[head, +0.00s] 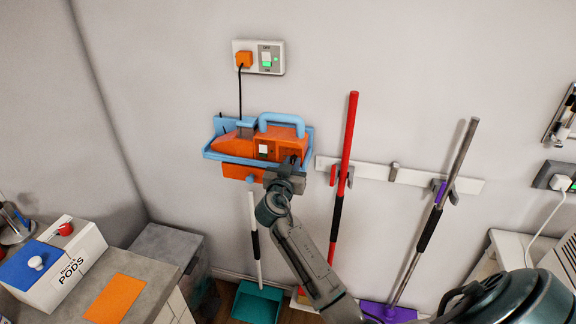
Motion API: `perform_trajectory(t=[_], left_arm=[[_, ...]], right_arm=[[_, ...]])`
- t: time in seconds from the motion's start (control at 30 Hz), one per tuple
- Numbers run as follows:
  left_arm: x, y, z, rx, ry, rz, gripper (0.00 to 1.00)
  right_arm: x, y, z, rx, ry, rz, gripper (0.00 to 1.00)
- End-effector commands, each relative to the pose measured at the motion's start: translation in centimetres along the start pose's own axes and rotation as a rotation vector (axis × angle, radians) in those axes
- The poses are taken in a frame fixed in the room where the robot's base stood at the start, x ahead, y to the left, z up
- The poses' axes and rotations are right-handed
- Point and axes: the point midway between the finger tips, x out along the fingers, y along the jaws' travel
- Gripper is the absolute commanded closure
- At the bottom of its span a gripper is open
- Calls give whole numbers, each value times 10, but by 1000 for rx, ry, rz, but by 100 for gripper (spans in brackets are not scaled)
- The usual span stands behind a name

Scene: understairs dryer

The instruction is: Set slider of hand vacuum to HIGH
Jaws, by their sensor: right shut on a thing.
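The orange hand vacuum (240,145) with a blue handle hangs on the wall in a blue holder (216,155), left of the middle in the head view. A white switch with a green mark (263,150) shows on its front face. My right gripper (291,163) is at the right end of the vacuum's front, shut on a small part there that looks to be the slider. The fingers hide the slider, so its setting cannot be read. My left gripper is not in view.
A wall socket (277,58) with an orange plug and cord is above the vacuum. A red-handled tool (348,130) and a grey-handled mop (460,155) hang to the right. A teal dustpan (257,302) is below. A pods box (75,265) stands on the left counter.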

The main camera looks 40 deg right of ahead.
Motion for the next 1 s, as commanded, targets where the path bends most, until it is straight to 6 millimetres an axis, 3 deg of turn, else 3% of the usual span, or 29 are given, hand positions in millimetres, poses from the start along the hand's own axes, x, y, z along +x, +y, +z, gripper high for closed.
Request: perform_trajectory(t=[0.03, 0.13, 0.47, 0.57, 1.0], left_arm=[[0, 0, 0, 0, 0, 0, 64], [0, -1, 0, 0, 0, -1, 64], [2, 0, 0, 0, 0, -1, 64], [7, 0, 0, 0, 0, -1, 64], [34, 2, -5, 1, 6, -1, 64]], right_arm=[[0, 0, 0, -2, 0, 1, 79], [0, 0, 0, -2, 0, 1, 60], [-3, 0, 2, 0, -1, 0, 60], [-14, -1, 4, 2, -1, -2, 60], [-95, 0, 3, 3, -2, -1, 60]])
